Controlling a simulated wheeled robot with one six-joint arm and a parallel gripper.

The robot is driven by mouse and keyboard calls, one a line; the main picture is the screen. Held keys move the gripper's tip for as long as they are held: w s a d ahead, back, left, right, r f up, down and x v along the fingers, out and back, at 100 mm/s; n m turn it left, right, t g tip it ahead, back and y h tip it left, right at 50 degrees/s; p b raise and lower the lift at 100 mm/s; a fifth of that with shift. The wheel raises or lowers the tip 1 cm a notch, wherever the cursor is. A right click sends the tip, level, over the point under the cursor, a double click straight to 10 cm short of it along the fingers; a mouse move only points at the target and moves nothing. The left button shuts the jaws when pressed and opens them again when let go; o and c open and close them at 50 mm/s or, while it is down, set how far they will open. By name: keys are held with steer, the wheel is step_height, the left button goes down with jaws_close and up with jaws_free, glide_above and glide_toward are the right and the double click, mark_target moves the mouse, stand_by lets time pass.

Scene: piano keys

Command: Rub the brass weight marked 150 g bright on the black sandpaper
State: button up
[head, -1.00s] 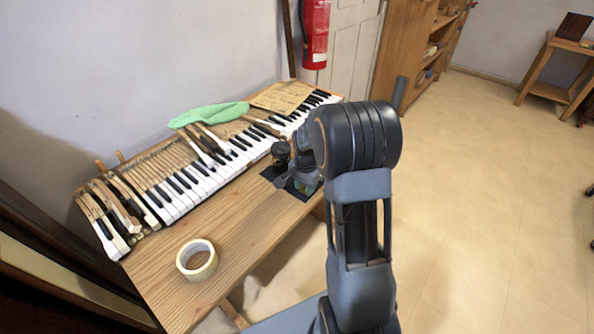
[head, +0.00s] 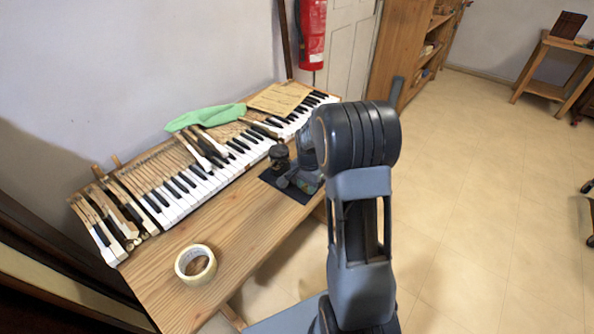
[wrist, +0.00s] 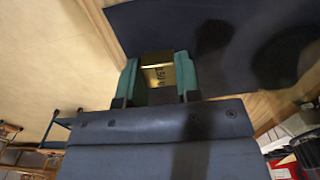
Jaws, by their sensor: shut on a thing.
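My gripper (wrist: 157,79) is shut on a small brass block, the weight (wrist: 158,71), held between two green finger pads in the wrist view. Dark markings show on its face, partly readable and sideways. The black sandpaper (wrist: 205,28) lies just beyond the fingertips and fills the upper part of that view. The weight overlaps its near edge in the picture; I cannot tell whether they touch. In the head view the sandpaper (head: 268,177) lies on the table's front edge, partly hidden by my gripper (head: 297,182). The weight is not distinguishable there.
Bare wood lies left of the sandpaper.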

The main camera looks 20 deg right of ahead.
step_height(320, 180, up, 3)
steer(key=shift+a+f+p, duration=0.1)
steer(key=shift+f+p, duration=0.1)
steer(key=shift+p, duration=0.25)
steer(key=shift+r+p, duration=2.05)
steer(key=shift+r, duration=0.7)
